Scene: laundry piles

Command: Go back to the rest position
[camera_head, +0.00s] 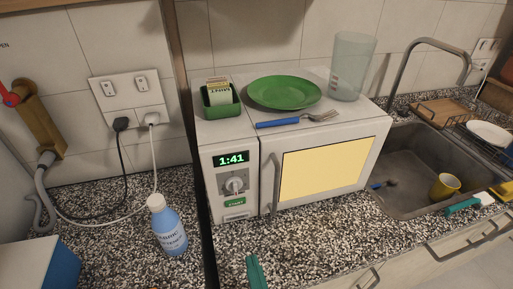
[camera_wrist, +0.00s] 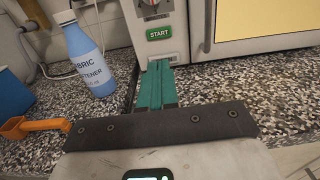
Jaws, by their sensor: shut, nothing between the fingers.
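My gripper (camera_head: 256,271) shows at the bottom edge of the head view, its teal fingers over the speckled counter in front of the microwave. In the wrist view my gripper (camera_wrist: 158,72) has both teal fingers together, with nothing between them. The fingertips appear just below the green START button (camera_wrist: 159,33) in that view; whether they touch the microwave I cannot tell. The white microwave (camera_head: 237,150) is closed, its window lit yellow and its display reading 1:41. Most of my arm is out of view.
A blue fabric softener bottle (camera_head: 170,232) stands left of the microwave. A green plate (camera_head: 284,92), a fork (camera_head: 296,120), a green holder (camera_head: 221,103) and a clear cup (camera_head: 352,66) sit on top. The sink (camera_head: 408,203) is at right. An orange scoop (camera_wrist: 32,127) is at left.

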